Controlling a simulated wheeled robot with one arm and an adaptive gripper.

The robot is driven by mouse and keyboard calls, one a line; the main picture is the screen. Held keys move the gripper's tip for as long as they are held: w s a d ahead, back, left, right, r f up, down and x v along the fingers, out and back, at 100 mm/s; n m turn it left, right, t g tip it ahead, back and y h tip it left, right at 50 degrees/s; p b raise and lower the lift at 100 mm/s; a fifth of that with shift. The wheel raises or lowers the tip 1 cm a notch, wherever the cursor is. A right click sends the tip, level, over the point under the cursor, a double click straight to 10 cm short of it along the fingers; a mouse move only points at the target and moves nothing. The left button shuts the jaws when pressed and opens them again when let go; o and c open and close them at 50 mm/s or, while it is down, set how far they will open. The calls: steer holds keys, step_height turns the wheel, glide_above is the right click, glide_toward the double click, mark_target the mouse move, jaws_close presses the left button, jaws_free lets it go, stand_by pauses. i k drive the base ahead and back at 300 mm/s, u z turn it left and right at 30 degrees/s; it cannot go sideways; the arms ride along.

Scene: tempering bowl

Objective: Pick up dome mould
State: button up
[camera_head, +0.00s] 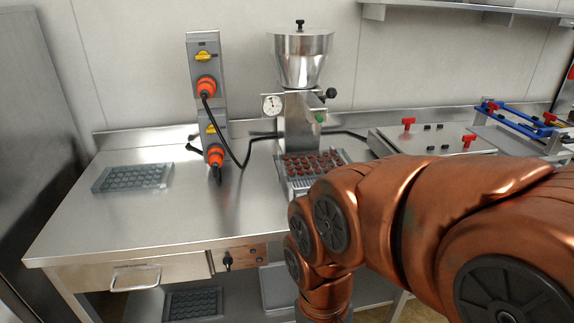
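A clear, shallow mould tray (132,177) with rows of rounded cavities lies flat on the left part of the steel table. It looks empty. A second mould with red-brown pieces in its cavities (312,163) sits under the metal hopper machine, partly hidden by my arm. A darker mould tray (193,303) lies on the shelf below the table. I cannot tell for sure which one is the dome mould. My copper-coloured arm reaches in from the right and bends down past the bottom edge. My gripper is out of view.
The hopper machine (302,60) and a switch post (205,90) with orange plugs stand at the back. A black cable runs between them. Flat equipment with red knobs (436,138) stands at right.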

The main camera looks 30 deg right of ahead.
mark_target(310, 165)
steer(key=z, duration=0.15)
steer(key=i, duration=1)
steer(key=z, duration=0.2)
